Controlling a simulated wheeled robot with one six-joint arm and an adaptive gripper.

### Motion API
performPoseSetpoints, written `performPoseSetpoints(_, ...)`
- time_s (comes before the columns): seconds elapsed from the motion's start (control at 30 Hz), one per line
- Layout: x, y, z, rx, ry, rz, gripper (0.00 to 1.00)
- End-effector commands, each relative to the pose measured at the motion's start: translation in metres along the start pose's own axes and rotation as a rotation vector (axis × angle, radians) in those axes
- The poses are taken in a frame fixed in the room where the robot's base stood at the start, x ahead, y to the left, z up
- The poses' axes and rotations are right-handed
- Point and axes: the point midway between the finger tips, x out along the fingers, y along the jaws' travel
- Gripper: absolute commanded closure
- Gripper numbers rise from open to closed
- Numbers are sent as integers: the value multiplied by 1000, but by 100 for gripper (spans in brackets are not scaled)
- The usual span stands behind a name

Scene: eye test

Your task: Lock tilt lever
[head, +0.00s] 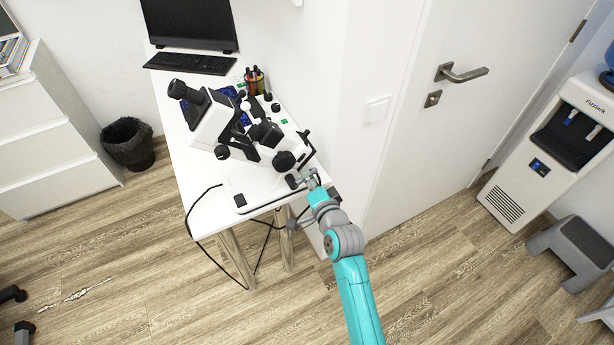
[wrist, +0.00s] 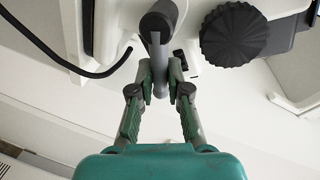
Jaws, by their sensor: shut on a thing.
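My gripper (head: 312,182) reaches the near right corner of the white eye-test instrument (head: 250,150). In the wrist view, my gripper (wrist: 160,76) has its two fingertips closed around a slim grey lever (wrist: 157,58), which I take to be the tilt lever. The lever hangs from a round black hub (wrist: 158,24) on the white body. Its lower end lies between the fingers. In the head view the lever is too small and too covered by my gripper to make out.
A large ribbed black knob (wrist: 233,35) sits just right of the lever. A black cable (wrist: 60,62) curves to its left. The instrument stands on a white table (head: 205,205). A pen holder (head: 254,82) and a keyboard (head: 190,63) are farther back. A door (head: 470,120) is to the right.

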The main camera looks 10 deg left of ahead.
Motion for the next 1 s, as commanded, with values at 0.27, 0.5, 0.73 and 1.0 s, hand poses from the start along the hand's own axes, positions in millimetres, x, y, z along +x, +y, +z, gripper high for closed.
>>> performPoseSetpoints(0.27, 1, 7, 0, 123, -23, 8, 100)
performPoseSetpoints(0.5, 1, 8, 0, 163, -32, 10, 100)
performPoseSetpoints(0.73, 1, 9, 0, 167, -33, 10, 100)
performPoseSetpoints(1.0, 1, 9, 0, 167, -33, 10, 58)
